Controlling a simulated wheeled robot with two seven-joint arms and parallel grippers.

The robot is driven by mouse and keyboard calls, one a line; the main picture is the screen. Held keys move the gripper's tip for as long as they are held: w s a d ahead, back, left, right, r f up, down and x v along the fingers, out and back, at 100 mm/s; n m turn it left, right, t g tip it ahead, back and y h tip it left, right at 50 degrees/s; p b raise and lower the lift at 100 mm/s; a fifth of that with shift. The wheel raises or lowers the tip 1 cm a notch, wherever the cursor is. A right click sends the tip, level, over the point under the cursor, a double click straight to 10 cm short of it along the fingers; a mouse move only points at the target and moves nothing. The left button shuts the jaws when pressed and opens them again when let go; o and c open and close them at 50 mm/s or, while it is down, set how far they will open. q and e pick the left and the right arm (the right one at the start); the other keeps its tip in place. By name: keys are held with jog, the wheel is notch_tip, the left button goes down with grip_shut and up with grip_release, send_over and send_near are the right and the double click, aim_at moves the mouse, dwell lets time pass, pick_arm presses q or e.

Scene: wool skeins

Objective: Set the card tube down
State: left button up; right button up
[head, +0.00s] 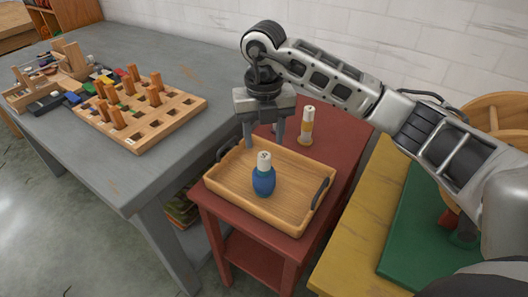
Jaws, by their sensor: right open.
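A blue wool skein (263,182) stands upright in the wooden tray (240,200), with a white card tube (264,161) showing at its top. An orange-yellow skein (306,132) with a white tube top (308,112) stands upright on the red table behind the tray. My right gripper (264,138) points down over the back of the tray, behind the blue skein and left of the yellow one. Its fingers are apart with nothing visible between them. My left gripper is not in view.
The tray with dark handles sits on a small red table (345,150). A grey table (100,175) at left holds a wooden peg board (185,110) with orange pegs. A yellow bench (350,255) with a green mat (410,240) is at right. The tray has free room around the blue skein.

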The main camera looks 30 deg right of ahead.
notch_tip(320, 180, up, 4)
jog(key=shift+r, duration=0.1)
dwell(0.4)
